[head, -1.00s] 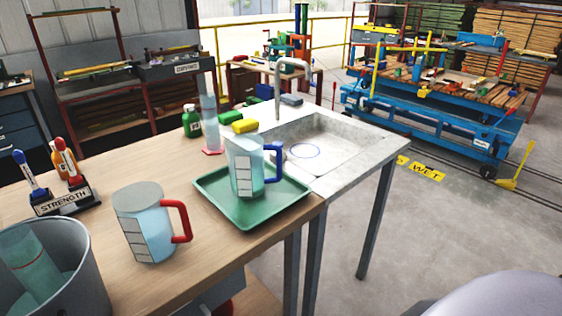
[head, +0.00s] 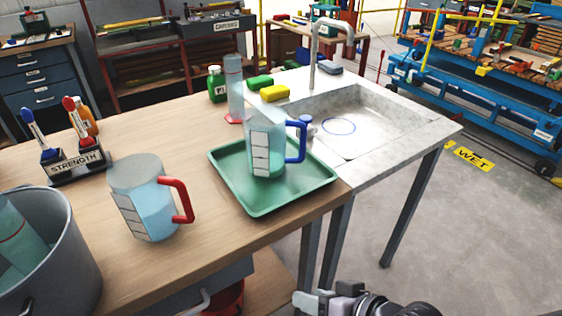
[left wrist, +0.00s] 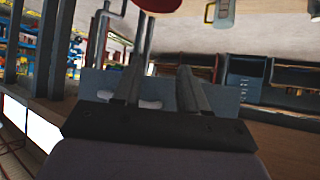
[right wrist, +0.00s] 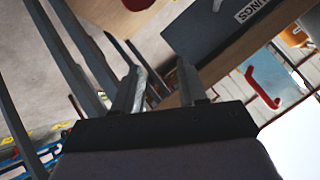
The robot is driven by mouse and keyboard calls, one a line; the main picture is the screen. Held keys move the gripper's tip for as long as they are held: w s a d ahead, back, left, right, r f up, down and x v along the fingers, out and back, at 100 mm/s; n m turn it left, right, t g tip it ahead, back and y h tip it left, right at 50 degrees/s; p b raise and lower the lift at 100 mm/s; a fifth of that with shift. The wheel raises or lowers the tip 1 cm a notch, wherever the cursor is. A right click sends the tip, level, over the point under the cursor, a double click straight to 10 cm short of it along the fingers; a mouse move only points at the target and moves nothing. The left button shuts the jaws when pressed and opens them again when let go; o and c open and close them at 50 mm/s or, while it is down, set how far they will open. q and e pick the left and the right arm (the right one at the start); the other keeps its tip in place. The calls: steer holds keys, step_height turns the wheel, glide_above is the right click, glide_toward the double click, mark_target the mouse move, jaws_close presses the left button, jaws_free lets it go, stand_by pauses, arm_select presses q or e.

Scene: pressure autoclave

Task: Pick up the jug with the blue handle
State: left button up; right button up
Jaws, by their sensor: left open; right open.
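The jug with the blue handle (head: 266,148) stands upright on the green tray (head: 262,207) in the head view, its handle towards the right. It is clear with a pale liquid and a white scale. A second jug, with a red handle (head: 148,205), stands on the bench to its left. My right gripper (head: 325,299) is low at the bottom of the head view, in front of the bench and well below the blue-handled jug; it is open and empty in the right wrist view (right wrist: 158,75). My left gripper (left wrist: 157,82) is open and empty, and not in the head view.
A grey bucket (head: 75,252) stands at the bench's left front. Behind the tray are a measuring cylinder (head: 234,85), a green bottle (head: 217,84) and sponges (head: 275,93). A sink (head: 360,118) adjoins on the right. The marker stand (head: 75,165) is at the left.

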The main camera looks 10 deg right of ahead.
mark_target(303, 151)
steer(key=w+a+r+m+t+y, duration=0.45)
steer(key=w+r+m+t, duration=0.65)
steer(key=r+m, duration=0.4)
steer(key=w+d+f+m+h, duration=0.1)
steer(key=w+d+m+h, duration=0.1)
steer(key=m, duration=0.5)
steer(key=w+d+f+m+h, duration=0.1)
steer(key=w+d+m+h, duration=0.1)
steer(key=w+m+h, duration=0.3)
steer(key=w+d+f+m+g+h, duration=0.1)
steer(key=w+d+m+h, duration=0.2)
steer(key=m+h, duration=0.4)
steer(key=shift+w+m+h, duration=0.15)
steer(key=shift+w+m, duration=0.05)
steer(key=shift+m, duration=0.55)
steer(key=shift+w+m+h, duration=0.1)
steer(key=shift+w+m, duration=0.1)
steer(key=shift+m, duration=0.55)
steer(key=shift+w+d+f+m+g, duration=0.15)
steer(key=shift+d+f+m+g, duration=0.05)
steer(key=shift+f+m+g, duration=0.1)
steer(key=shift+w+d+h, duration=0.1)
steer(key=shift+w+h, duration=0.1)
steer(key=shift+h, duration=0.1)
steer(key=x, duration=0.5)
steer(key=shift+d+r+p, duration=0.2)
steer(key=shift+d+p, duration=0.1)
steer(key=shift+p, duration=0.05)
steer(key=shift+x, duration=0.8)
steer(key=shift+f, duration=0.1)
